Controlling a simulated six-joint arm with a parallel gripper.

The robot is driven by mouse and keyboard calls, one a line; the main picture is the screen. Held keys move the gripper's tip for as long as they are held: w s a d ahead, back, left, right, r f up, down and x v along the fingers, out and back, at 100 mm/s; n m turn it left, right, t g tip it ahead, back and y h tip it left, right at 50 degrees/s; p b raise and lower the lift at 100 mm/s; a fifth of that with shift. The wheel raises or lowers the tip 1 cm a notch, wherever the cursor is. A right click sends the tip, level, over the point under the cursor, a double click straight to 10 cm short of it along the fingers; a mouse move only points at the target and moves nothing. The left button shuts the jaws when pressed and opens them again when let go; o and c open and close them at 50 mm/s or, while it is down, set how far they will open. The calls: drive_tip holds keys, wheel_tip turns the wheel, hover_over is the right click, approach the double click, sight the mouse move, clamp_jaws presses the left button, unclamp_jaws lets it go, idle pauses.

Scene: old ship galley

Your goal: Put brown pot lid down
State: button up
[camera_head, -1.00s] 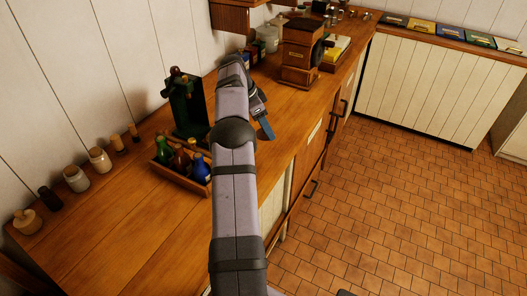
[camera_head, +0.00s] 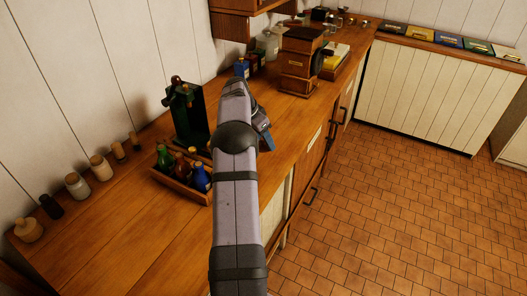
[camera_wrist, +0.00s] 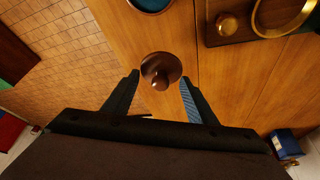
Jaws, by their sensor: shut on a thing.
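The brown pot lid (camera_wrist: 160,68) is a small round dark-brown disc with a knob, seen from above in the wrist view. In the head view my gripper (camera_head: 265,135) is partly behind my arm, over the counter (camera_head: 150,243), and the lid is hidden.
A wooden tray of bottles (camera_head: 178,185) and a dark green container (camera_head: 187,112) stand left of my arm. A wooden grinder (camera_head: 298,62) stands farther back. A blue-topped round thing (camera_wrist: 152,4) lies beyond the lid. The tiled floor (camera_head: 400,215) lies past the counter edge.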

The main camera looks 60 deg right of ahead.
sight(261, 146)
drive_tip(key=shift+f+p, duration=1)
drive_tip(key=shift+f, duration=2)
drive_tip(key=shift+f+b, duration=0.2)
drive_tip(key=shift+b, duration=0.1)
drive_tip(key=o, duration=1.1)
drive_tip(key=shift+r, duration=0.1)
drive_tip(key=shift+c, duration=0.2)
drive_tip(key=shift+r, duration=0.15)
drive_tip(key=b+v, duration=0.3)
drive_tip(key=v, duration=0.9)
drive_tip(key=shift+w+a, duration=0.1)
